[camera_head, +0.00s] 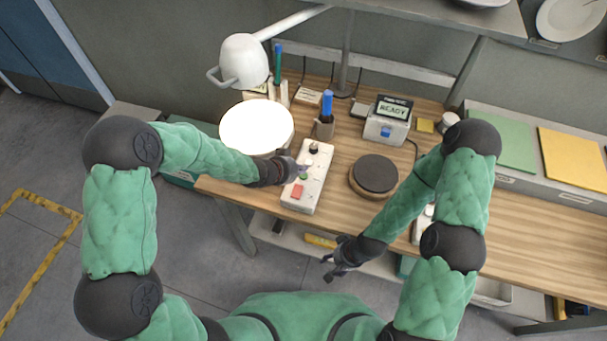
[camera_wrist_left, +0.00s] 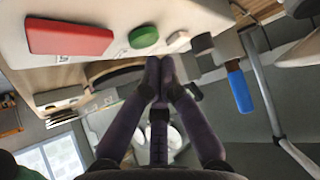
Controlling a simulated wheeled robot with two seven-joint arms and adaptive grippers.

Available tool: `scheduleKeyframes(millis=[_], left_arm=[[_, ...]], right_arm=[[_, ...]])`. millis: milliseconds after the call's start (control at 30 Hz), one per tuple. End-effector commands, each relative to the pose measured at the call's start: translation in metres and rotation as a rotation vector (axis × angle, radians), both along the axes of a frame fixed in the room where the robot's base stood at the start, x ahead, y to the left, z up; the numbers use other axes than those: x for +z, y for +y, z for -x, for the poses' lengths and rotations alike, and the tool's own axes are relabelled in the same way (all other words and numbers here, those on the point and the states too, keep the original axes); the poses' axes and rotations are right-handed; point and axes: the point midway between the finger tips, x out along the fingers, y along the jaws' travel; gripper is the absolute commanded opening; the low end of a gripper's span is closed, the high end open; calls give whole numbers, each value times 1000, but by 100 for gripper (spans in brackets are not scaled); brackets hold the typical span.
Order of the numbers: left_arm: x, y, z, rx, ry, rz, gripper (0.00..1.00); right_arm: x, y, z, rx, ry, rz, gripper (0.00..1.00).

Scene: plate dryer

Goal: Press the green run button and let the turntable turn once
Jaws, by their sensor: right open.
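The white control box (camera_head: 318,167) lies on the table's near left part with a red button (camera_head: 297,191), a green button (camera_head: 303,176) and a dark knob (camera_head: 313,147). The red button (camera_wrist_left: 68,37) and green button (camera_wrist_left: 143,37) also show in the left wrist view. My left gripper (camera_head: 294,168) is at the box's left edge, beside the green button. Its fingertips (camera_wrist_left: 159,66) are together with nothing between them; contact with the button cannot be told. The round turntable (camera_head: 374,174), dark-topped, sits right of the box. My right gripper (camera_head: 336,266) is open and empty, off the table's front edge.
A small display (camera_head: 393,109) reading READY stands behind the turntable. A bright white disc (camera_head: 256,127) and a white lamp (camera_head: 243,62) are at the left. Bare wood (camera_head: 515,215) lies at the right.

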Motion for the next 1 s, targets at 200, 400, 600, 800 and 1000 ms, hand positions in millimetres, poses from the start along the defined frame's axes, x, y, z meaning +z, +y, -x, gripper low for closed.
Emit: scheduleKeyframes(millis=[200, 400, 600, 800, 1000], left_arm=[[-4, 0, 0, 0, 0, 0, 0], [-9, 0, 0, 0, 0, 0, 0], [-8, 0, 0, 0, 0, 0, 0], [-9, 0, 0, 0, 0, 0, 0], [-11, 0, 0, 0, 0, 0, 0]], right_arm=[[-3, 0, 0, 0, 0, 0, 55], [-7, 0, 0, 0, 0, 0, 55], [-6, 0, 0, 0, 0, 0, 55], [-7, 0, 0, 0, 0, 0, 55], [-8, 0, 0, 0, 0, 0, 55]])
